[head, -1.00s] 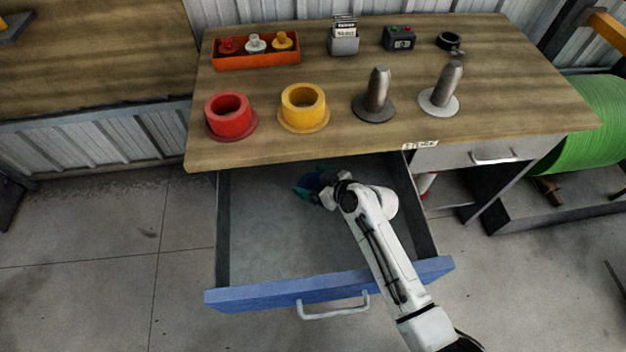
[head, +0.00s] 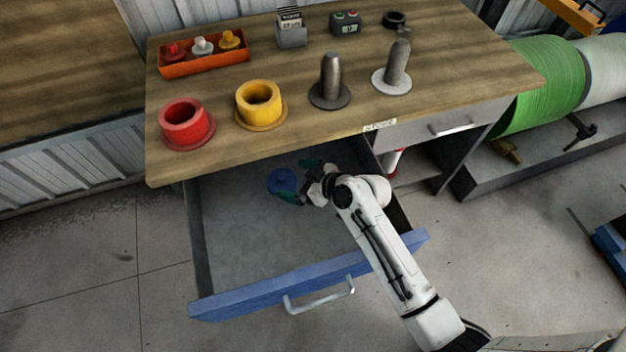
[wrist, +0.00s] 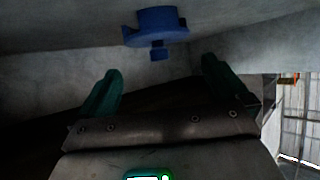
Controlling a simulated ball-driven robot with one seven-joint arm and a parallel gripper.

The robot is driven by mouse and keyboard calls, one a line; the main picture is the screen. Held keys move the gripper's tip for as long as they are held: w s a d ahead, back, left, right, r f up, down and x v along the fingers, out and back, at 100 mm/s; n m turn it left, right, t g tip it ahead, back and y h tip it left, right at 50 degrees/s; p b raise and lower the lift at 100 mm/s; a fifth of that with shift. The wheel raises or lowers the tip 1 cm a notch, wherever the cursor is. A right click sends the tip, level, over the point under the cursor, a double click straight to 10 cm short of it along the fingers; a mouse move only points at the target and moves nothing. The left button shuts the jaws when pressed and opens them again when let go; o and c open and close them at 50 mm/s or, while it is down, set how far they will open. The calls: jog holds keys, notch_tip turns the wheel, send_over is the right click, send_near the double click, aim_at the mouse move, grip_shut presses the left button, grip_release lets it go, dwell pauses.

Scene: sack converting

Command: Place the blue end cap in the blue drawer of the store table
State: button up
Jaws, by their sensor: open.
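The blue end cap (head: 281,181) rests on the floor of the pulled-out blue drawer (head: 240,293), near the back under the table top (head: 210,150). The wrist view also shows the cap (wrist: 157,28), with a wide flange and a small stub pointing toward my gripper. My gripper (head: 301,181) reaches low into the drawer, just right of the cap. Its teal fingers are spread and empty in the wrist view (wrist: 164,88), with a visible gap between them and the cap.
Red (head: 186,124) and yellow (head: 260,103) flanged rings and two grey spindles stand on the table. An orange tray (head: 204,66) of small caps sits at the back left. A shut drawer (head: 430,128) is at the right. The blue drawer's left and front floor is clear.

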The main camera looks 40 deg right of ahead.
jog(key=v, duration=0.6)
jog(key=shift+s, duration=0.2)
jog(key=shift+r, duration=0.1)
